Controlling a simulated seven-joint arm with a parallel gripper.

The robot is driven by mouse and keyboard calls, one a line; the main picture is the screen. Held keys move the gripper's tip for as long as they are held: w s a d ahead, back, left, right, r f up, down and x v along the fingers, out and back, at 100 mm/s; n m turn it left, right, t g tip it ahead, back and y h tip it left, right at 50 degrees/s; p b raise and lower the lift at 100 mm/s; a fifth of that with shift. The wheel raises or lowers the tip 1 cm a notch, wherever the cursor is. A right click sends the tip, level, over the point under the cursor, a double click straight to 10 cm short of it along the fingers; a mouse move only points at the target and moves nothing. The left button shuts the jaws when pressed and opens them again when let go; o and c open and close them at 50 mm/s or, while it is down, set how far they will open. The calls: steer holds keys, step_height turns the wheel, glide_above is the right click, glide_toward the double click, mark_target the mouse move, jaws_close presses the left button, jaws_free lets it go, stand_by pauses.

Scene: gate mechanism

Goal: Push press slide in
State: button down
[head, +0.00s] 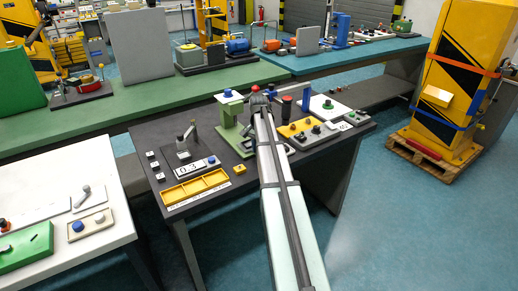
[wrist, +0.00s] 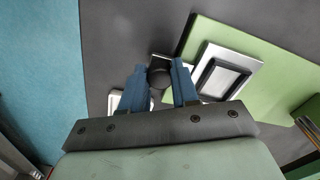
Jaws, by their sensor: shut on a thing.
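The press (head: 230,115) is a green frame with a blue knob (head: 228,93) on top, standing on the dark table just left of my arm. In the wrist view its light green base (wrist: 275,55) fills the upper right, with a silver and black rectangular part (wrist: 222,72) on it. My gripper (wrist: 159,68) has its two blue fingers shut on a round black knob (wrist: 160,77), beside the left edge of the green base. A dark piece behind the knob is partly hidden. How far in the slide sits, I cannot tell. In the head view my arm hides the fingers.
A yellow panel with knobs (head: 300,130) and a white plate with a green button (head: 325,107) lie right of my arm. A yellow tray (head: 195,188) and a grey clamp device (head: 187,138) are at the left.

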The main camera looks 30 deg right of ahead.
mark_target(249, 144)
steer(key=shift+w, duration=0.1)
steer(key=w, duration=0.8)
steer(key=shift+w+d, duration=0.1)
steer(key=shift+w, duration=0.2)
steer(key=c, duration=0.8)
jaws_free()
steer(key=shift+s, duration=0.1)
steer(key=shift+c, duration=0.2)
steer(key=shift+r, duration=0.1)
step_height(249, 144, up, 14)
